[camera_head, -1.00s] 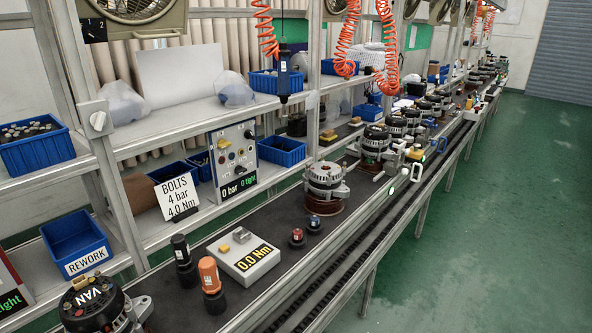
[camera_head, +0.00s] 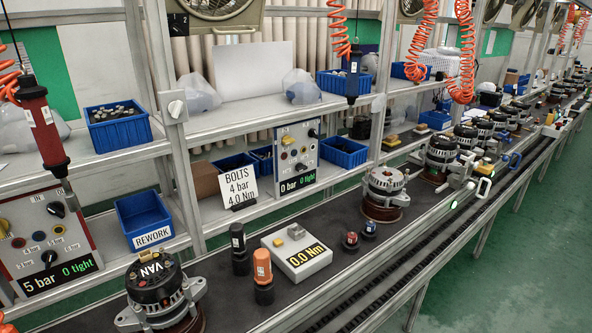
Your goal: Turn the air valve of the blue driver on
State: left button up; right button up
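The blue driver (camera_head: 352,78) hangs upright on an orange coiled hose above the shelf. Below and left of it stands a grey control panel (camera_head: 286,167) whose display reads "0 bar 0 tight". The panel has a yellow knob (camera_head: 288,140), small coloured buttons, a black knob (camera_head: 302,167) low on its face and a black handle (camera_head: 313,133) at its upper right edge. Which of these is the air valve I cannot tell for sure. Neither of my grippers shows in the head view.
A red driver (camera_head: 43,125) hangs at the left over a panel (camera_head: 45,235) reading "5 bar 0 tight". The "BOLTS 4 bar 4.0 Nm" sign (camera_head: 237,183) stands left of the grey panel, a blue bin (camera_head: 343,152) right of it. Alternators (camera_head: 155,290) line the bench.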

aim_at(286, 139)
jog(key=i+l, duration=0.4)
jog(key=i+l+u, duration=0.15)
jog(key=i+l, duration=0.15)
jog(key=i+l+u, duration=0.15)
jog(key=l, duration=0.4)
jog(key=i, duration=0.1)
